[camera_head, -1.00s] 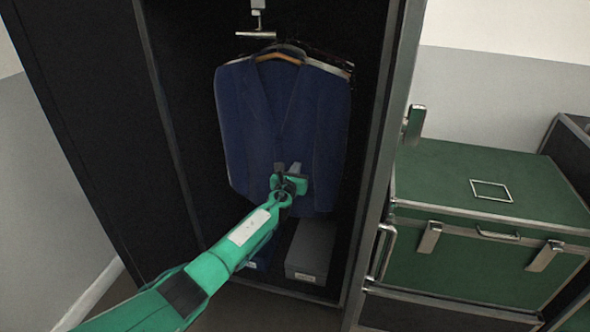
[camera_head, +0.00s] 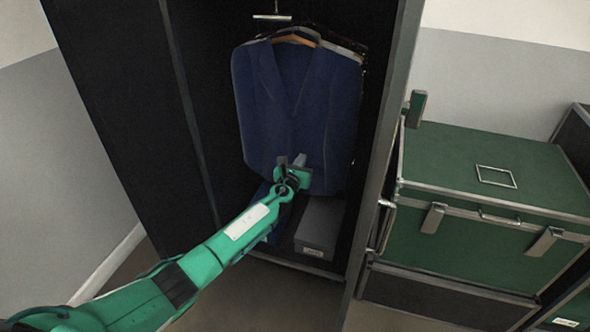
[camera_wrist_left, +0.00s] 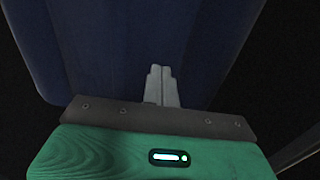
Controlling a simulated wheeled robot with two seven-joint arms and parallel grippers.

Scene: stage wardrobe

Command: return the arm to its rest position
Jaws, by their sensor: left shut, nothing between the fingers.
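My left gripper (camera_head: 299,161) is in front of the lower part of a blue jacket (camera_head: 297,100) in the head view. In the left wrist view its two grey fingers (camera_wrist_left: 161,86) are together with nothing between them, and the jacket (camera_wrist_left: 125,50) fills the upper part behind them. I cannot tell whether the fingertips touch the cloth. My green left arm (camera_head: 209,262) reaches in from the lower left. My right gripper is not in view.
The jacket hangs on a hanger (camera_head: 294,40) inside a dark open wardrobe case (camera_head: 125,90). A grey box (camera_head: 320,226) lies on its floor. A green trunk (camera_head: 490,200) stands to the right. Bare floor shows at the front.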

